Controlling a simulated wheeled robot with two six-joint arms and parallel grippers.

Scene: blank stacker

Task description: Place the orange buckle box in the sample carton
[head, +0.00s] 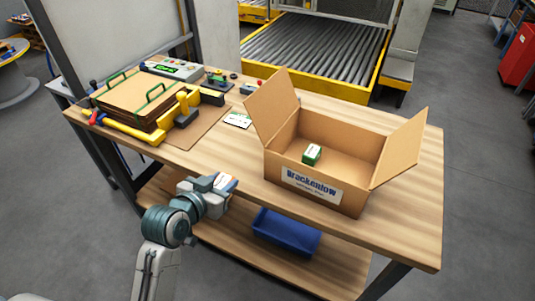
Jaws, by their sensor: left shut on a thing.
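The sample carton (314,191) is an open brown cardboard box with a "Brackenlow" label, standing on the right half of the wooden bench. Its side flaps stand open. A small green and white box (312,154) is inside it. My left gripper (226,184) is at the bench's front edge, left of the carton and apart from it. It is shut on a small white and orange box (231,182), which looks like the orange buckle box. The gripper hides most of this box. My right gripper is not in view.
A stack of brown cardboard blanks (138,98) in a yellow-cornered holder stands at the bench's left. A blue bin (286,233) sits on the lower shelf. The bench between blanks and carton is mostly clear.

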